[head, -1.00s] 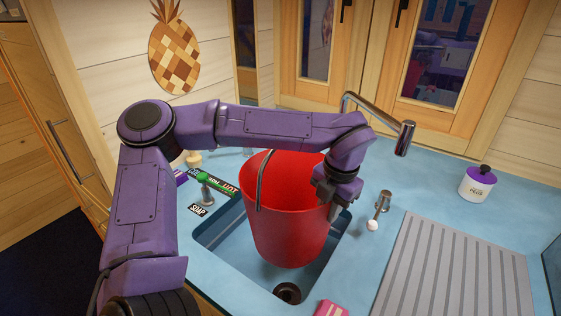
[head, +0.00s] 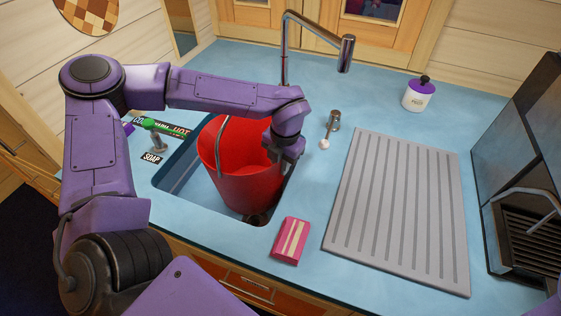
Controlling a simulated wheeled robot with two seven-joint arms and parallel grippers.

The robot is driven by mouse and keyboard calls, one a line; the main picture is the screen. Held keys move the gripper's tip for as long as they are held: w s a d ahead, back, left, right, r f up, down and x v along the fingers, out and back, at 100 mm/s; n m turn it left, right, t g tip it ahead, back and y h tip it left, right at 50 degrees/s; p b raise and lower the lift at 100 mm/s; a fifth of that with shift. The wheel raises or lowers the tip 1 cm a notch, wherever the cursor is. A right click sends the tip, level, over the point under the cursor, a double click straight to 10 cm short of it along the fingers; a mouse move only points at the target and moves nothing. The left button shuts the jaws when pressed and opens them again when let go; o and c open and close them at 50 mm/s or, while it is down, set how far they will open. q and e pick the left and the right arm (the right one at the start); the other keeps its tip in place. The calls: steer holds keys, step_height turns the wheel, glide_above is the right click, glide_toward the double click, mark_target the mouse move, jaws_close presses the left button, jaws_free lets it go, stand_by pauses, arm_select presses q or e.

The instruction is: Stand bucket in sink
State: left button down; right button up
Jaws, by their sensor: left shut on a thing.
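The red bucket (head: 242,185) is within the opening of the sink (head: 181,179), close to upright with a slight tilt. The arm reaches over the bucket from the left. My right gripper is not in view.
A tall faucet (head: 285,60) rises behind the sink. A soap dispenser (head: 157,137) with a green top stands left, a pink sponge (head: 291,241) lies at the front right. A grey draining mat (head: 400,210), a white jar (head: 418,95) and a black machine (head: 525,150) are further right.

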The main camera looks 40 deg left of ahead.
arm_select(q)
steer(key=c, duration=1)
jaws_free()
steer(key=shift+r, duration=0.2)
steer(key=r, duration=0.4)
steer(key=r+b, duration=0.1)
steer(key=r, duration=0.3)
steer(key=d+r+b, duration=0.1)
steer(key=r, duration=0.2)
steer(key=shift+d+r, duration=0.1)
steer(key=shift+r, duration=0.3)
